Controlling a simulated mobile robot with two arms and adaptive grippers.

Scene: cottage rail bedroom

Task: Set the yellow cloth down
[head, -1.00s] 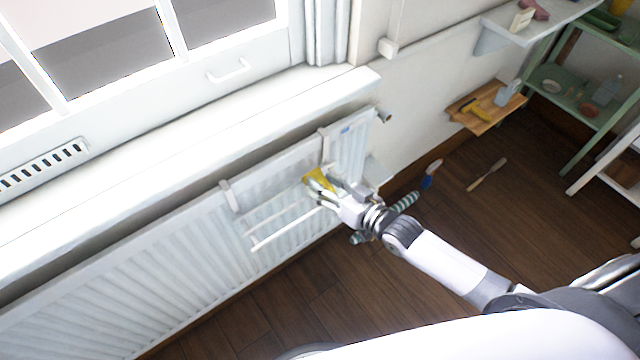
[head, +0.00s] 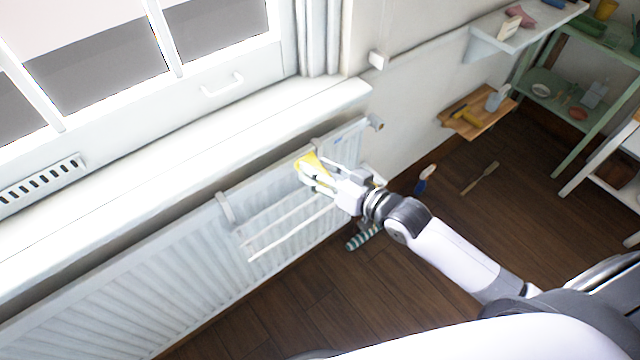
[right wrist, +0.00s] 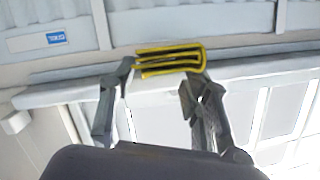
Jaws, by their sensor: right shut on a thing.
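The yellow cloth (head: 311,161) is at the tips of my right gripper (head: 314,177), close to the top of the white radiator (head: 190,255). In the right wrist view the cloth (right wrist: 170,60) is a folded, layered bundle with dark edges, between the fingertips of the right gripper (right wrist: 157,80), which is shut on it. A white rack (head: 285,229) with bars hangs on the radiator, just below and left of the gripper. Whether the cloth touches the radiator or rack is unclear. My left gripper is not in view.
A white windowsill (head: 190,165) runs above the radiator. A teal striped item (head: 362,238) shows below my right arm. A blue-handled brush (head: 424,180) and a wooden tool (head: 481,178) are at the right.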

